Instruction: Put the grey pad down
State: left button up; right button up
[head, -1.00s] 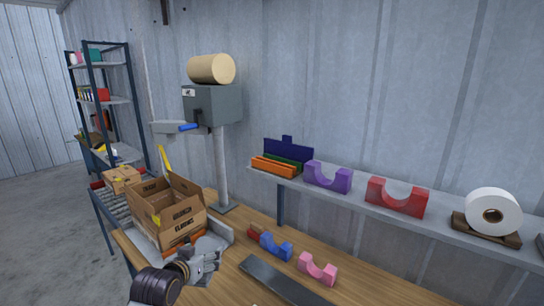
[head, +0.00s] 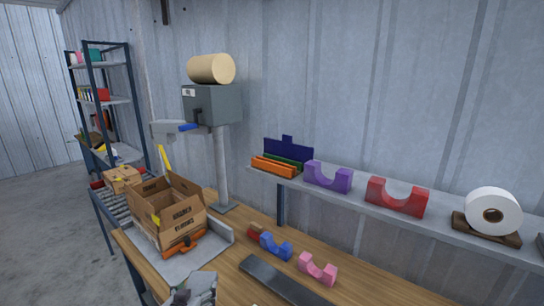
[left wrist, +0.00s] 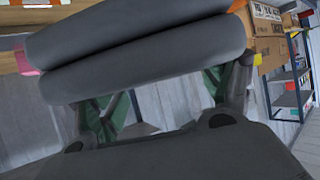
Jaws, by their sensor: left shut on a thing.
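The grey pad (left wrist: 140,55) fills the upper part of the left wrist view as two thick, rounded dark grey layers. My left gripper (left wrist: 165,88) is shut on it, with a finger at either side. In the head view my left gripper (head: 198,287) is low at the bottom edge, over the near left part of the wooden bench (head: 232,268). Whether the pad touches any surface is not clear. My right gripper is not in view.
An open cardboard box (head: 170,212) and an orange tool (head: 185,243) are on a grey tray (head: 222,238) at the left. Blue (head: 276,246) and pink (head: 317,268) cradles and a dark flat strip (head: 280,280) lie on the bench. A shelf (head: 440,235) runs above.

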pick_arm(q)
jog(key=s+f, duration=0.4)
jog(key=f, duration=0.1)
jog(key=shift+d+f, duration=0.2)
jog(key=shift+d, duration=0.05)
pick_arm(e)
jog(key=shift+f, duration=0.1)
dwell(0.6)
